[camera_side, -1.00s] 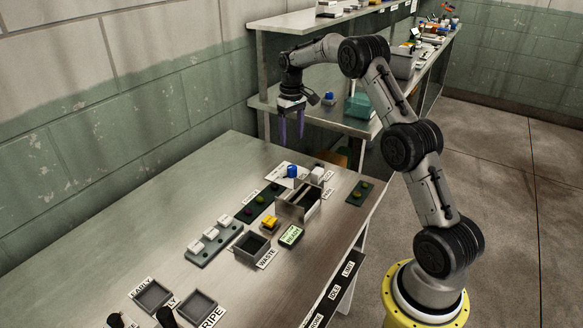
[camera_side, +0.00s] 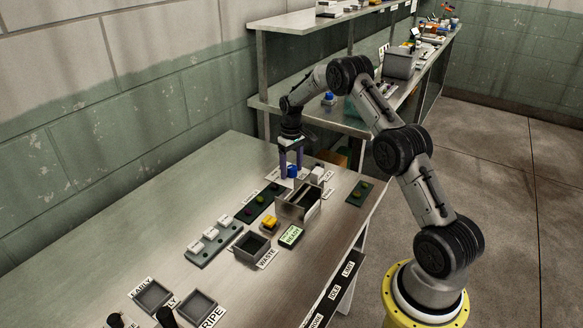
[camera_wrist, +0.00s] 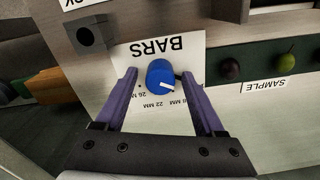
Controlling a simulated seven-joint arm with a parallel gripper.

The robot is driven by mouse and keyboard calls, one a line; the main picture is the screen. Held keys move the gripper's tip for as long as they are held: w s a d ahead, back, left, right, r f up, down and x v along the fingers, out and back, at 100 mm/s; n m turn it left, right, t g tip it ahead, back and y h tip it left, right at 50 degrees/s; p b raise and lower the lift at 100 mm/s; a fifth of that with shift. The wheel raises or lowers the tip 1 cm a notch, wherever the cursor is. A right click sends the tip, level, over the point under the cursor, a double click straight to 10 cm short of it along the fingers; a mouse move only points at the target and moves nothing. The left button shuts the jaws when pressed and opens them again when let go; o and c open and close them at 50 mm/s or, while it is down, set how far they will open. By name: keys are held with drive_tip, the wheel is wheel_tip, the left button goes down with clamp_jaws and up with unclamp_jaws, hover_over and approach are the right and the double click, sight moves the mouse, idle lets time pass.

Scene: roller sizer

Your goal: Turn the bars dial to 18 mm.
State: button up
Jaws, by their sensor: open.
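The bars dial is a blue knob (camera_wrist: 160,77) with a white pointer line, on a white plate (camera_wrist: 182,48) marked BARS. In the wrist view it lies between my two purple fingers, with a gap on each side. Marks for 26, 22 and 18 MM show partly on the plate, upside down, and the finger hides part of the last one. The pointer is toward the lower right of the knob. In the side view my gripper (camera_side: 291,165) is open, pointing down around the blue knob (camera_side: 292,171). I cannot tell its exact height over the plate.
A metal box with slots (camera_side: 298,206) stands close in front of the dial. A green strip with round samples (camera_side: 255,202) is to its left. A waste bin (camera_side: 250,246), a yellow-topped block (camera_side: 270,223) and a READY display (camera_side: 290,236) stand nearer. The table's far left is bare.

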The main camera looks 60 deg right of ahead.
clamp_jaws()
drive_tip(key=shift+m, duration=0.3)
drive_tip(key=m, duration=0.3)
drive_tip(key=shift+r+m, duration=0.1)
drive_tip(key=shift+m, duration=2)
drive_tip(key=shift+d, duration=0.1)
unclamp_jaws()
